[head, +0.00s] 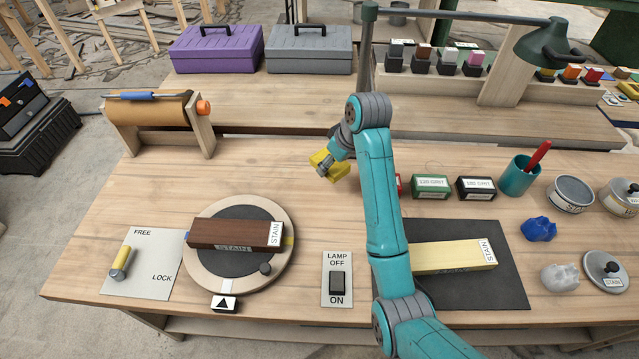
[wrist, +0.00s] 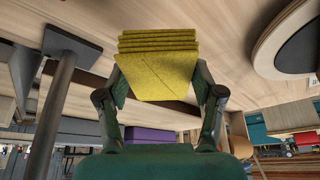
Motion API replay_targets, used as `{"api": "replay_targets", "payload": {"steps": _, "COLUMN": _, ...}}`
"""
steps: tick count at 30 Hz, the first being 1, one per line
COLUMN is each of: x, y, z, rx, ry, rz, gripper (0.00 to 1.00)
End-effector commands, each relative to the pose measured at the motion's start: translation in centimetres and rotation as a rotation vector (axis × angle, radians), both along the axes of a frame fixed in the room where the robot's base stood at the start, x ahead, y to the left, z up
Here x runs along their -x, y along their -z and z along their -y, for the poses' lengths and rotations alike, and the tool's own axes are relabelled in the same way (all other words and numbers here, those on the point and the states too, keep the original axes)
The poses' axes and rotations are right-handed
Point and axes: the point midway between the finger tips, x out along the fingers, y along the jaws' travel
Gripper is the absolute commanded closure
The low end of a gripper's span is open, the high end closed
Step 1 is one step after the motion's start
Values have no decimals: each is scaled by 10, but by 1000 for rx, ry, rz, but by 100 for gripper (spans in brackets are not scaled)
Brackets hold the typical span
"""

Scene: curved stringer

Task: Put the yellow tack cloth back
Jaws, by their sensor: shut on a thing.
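The yellow tack cloth (head: 318,161) is a folded, layered pad. It is held above the middle of the bench, towards the back. In the wrist view the cloth (wrist: 158,68) sits between both fingers, its stacked folds facing away from my palm. My gripper (head: 328,166) is shut on it, with one finger on each side. The gripper also shows in the wrist view (wrist: 160,85). Whether the cloth touches anything below is hard to tell.
A lamp post (head: 366,50) stands just behind my arm. Sanding blocks (head: 431,186) and a teal cup (head: 520,176) lie right. A round turntable (head: 200,268) bears a dark board (head: 235,233); a pale board (head: 450,255) lies on a black mat (head: 500,292). Toolboxes (head: 310,50) stand behind.

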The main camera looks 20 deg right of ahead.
Motion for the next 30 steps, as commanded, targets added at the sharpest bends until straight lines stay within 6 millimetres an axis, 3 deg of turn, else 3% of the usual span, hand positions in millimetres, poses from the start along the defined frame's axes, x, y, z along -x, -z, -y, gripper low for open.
{"api": "replay_targets", "payload": {"steps": 4, "x": 1, "y": 27, "z": 0, "rx": 0, "ry": -2, "rz": -3, "gripper": 61}}
{"api": "replay_targets", "payload": {"steps": 19, "x": 0, "y": 76, "z": -1, "rx": 0, "ry": -2, "rz": -2, "gripper": 61}}
{"api": "replay_targets", "payload": {"steps": 30, "x": 0, "y": 81, "z": -1, "rx": 0, "ry": -2, "rz": 0, "gripper": 61}}
